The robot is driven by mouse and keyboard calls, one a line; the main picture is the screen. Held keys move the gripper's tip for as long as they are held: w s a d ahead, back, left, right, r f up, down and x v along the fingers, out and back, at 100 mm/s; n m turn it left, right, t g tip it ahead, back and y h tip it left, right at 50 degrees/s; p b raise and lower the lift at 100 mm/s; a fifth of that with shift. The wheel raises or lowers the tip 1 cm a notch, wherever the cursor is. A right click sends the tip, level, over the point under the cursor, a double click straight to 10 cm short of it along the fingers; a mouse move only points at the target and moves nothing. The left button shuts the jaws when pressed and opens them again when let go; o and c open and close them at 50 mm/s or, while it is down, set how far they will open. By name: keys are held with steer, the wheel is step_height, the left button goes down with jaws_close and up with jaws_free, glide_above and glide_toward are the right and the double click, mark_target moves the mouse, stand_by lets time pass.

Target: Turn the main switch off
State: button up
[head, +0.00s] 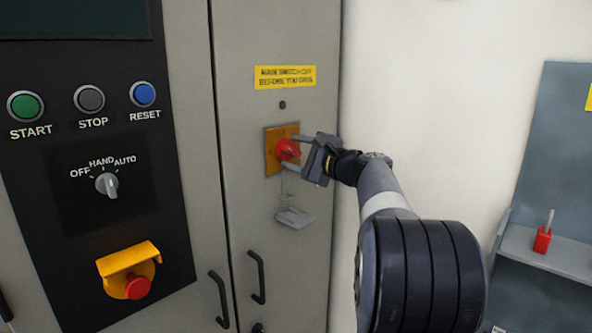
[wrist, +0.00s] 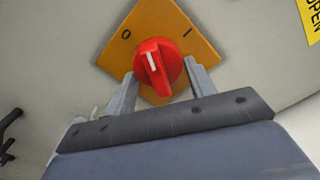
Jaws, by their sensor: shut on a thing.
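The main switch is a red knob (head: 288,149) on a square yellow plate (head: 269,162), on the narrow grey cabinet door. In the wrist view the knob (wrist: 158,70) has a white mark, and the plate (wrist: 165,20) shows 0 at upper left and I at upper right. The mark points up and slightly left in the picture, between 0 and I. My gripper (wrist: 162,75) has a finger on each side of the knob and is shut on it. In the head view my gripper (head: 296,150) reaches the knob from the right.
A yellow warning label (head: 285,77) is above the switch; a small grey piece (head: 294,217) is below it. Door handles (head: 256,277) are lower down. The left panel holds buttons, a selector (head: 107,184) and a shrouded red button (head: 137,287). A red padlock-like object (head: 542,240) stands on a right shelf.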

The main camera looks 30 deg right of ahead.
steer(key=n+b, duration=0.3)
steer(key=n, duration=0.1)
steer(key=shift+b, duration=0.3)
steer(key=shift+r+n+b, duration=0.1)
steer(key=shift+n+b, duration=0.55)
steer(key=shift+n, duration=0.25)
steer(key=o, duration=1)
steer(key=shift+r, duration=0.1)
steer(key=b+v, duration=0.1)
steer(key=v, duration=1)
steer(key=shift+w, duration=0.2)
